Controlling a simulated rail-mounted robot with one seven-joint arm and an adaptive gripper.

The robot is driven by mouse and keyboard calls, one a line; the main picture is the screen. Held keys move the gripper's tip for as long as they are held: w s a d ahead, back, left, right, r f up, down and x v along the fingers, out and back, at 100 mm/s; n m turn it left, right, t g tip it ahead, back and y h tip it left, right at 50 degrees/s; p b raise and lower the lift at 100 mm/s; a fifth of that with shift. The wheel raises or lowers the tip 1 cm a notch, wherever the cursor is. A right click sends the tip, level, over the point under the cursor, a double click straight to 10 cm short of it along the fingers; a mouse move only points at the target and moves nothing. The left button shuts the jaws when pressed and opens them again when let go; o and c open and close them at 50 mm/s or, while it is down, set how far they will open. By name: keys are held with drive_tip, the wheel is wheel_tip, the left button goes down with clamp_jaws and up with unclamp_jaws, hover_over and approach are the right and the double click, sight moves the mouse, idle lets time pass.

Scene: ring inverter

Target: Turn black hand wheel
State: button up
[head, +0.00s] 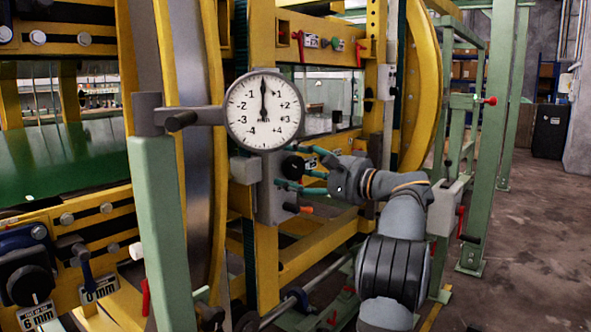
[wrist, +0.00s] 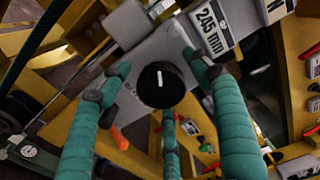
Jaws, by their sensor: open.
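A round black hand wheel (wrist: 160,85) with a white line on its face is near the middle of the wrist view. It sits on a grey block beside a "245 mm" label. The same wheel (head: 292,167) shows small in the head view, below the dial. My gripper (wrist: 157,63) has teal, ribbed fingers spread to the left, right and below the wheel in the wrist view. It is open and holds nothing. In the head view my gripper (head: 298,181) is close to the wheel; whether any finger touches it I cannot tell.
A white dial gauge (head: 264,110) sits above, its needle near zero. An orange-tipped handle (head: 305,209) is just below my fingers. Yellow frame beams surround the grey block (head: 271,203). A green post (head: 160,232) stands at left. Open floor lies at right.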

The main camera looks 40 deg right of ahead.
drive_tip(key=shift+o, duration=0.2)
drive_tip(key=shift+s+d, duration=0.15)
drive_tip(key=shift+s, duration=0.3)
drive_tip(key=v, duration=1.1)
drive_tip(key=x, duration=1.2)
drive_tip(key=shift+s+m+p, duration=0.1)
drive_tip(key=shift+m+p, duration=0.2)
drive_tip(key=shift+p, duration=0.05)
drive_tip(key=shift+f, duration=0.1)
